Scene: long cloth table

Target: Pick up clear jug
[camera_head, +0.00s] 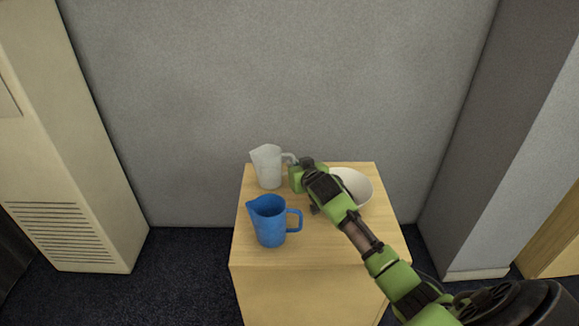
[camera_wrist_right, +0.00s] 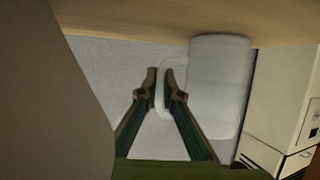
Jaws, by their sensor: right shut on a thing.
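The clear jug (camera_head: 268,168) is a whitish, see-through pitcher at the back left of the wooden cabinet top, upright, with its handle to the right. My right gripper (camera_head: 291,164) is at the handle, coming from the right, and is shut on it. In the right wrist view, the jug (camera_wrist_right: 220,90) is upside down in the picture. My fingers (camera_wrist_right: 160,80) close over the thin handle, which passes by the fingertips. I cannot tell whether the jug's base touches the top. My left gripper is not in view.
A blue jug (camera_head: 268,222) stands in front of the clear one, handle to the right. A white bowl (camera_head: 357,187) sits right of my gripper, partly behind my arm. The grey wall (camera_head: 290,90) is close behind the cabinet (camera_head: 330,254). The cabinet's front right is clear.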

